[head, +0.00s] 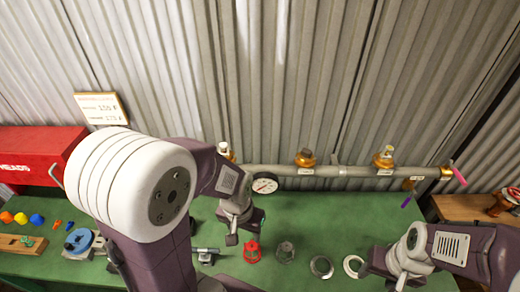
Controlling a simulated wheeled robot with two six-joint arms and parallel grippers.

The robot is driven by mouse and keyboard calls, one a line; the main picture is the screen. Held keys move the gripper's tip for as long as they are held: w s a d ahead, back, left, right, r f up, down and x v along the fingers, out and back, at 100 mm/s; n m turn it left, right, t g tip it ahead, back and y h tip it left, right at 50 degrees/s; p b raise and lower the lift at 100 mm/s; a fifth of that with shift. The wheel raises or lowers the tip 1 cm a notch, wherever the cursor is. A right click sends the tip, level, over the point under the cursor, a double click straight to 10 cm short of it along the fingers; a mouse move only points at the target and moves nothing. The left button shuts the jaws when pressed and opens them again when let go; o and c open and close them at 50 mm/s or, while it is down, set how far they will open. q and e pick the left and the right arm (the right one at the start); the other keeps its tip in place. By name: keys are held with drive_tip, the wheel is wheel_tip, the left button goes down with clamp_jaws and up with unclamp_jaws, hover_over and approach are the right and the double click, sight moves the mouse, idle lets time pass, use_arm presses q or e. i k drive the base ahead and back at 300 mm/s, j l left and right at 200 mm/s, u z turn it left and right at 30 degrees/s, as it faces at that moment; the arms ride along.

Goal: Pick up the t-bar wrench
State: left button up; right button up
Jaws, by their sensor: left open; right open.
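I cannot make out the t-bar wrench for certain. A small grey bar with a dark body (207,252) lies on the green table left of the red cage-like part, and I cannot tell whether it is the wrench. My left gripper (243,232) is open over the table, below the pressure gauge and just above the red part in the picture. Nothing shows between its fingers. My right gripper (380,277) is open and empty at the right of the table, beside a pale ring. My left arm hides part of the table's left and middle.
On the green table (320,215) stand a red cage-like part (252,252), a dark hex ring (285,252) and pale rings (321,267). A pipe (335,171) with brass valves and a gauge (265,185) runs behind. A red box (35,150) stands left, a wooden surface (465,207) right.

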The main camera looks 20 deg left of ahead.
sight(206, 255)
drive_tip(key=j+u, duration=0.1)
drive_tip(key=u, duration=1.55)
drive_tip(key=z, duration=1.45)
drive_tip(key=k+j+u, duration=0.15)
drive_tip(key=u, duration=0.35)
drive_tip(key=j+u, duration=0.3)
drive_tip(key=u, duration=0.15)
drive_tip(key=k+j, duration=0.05)
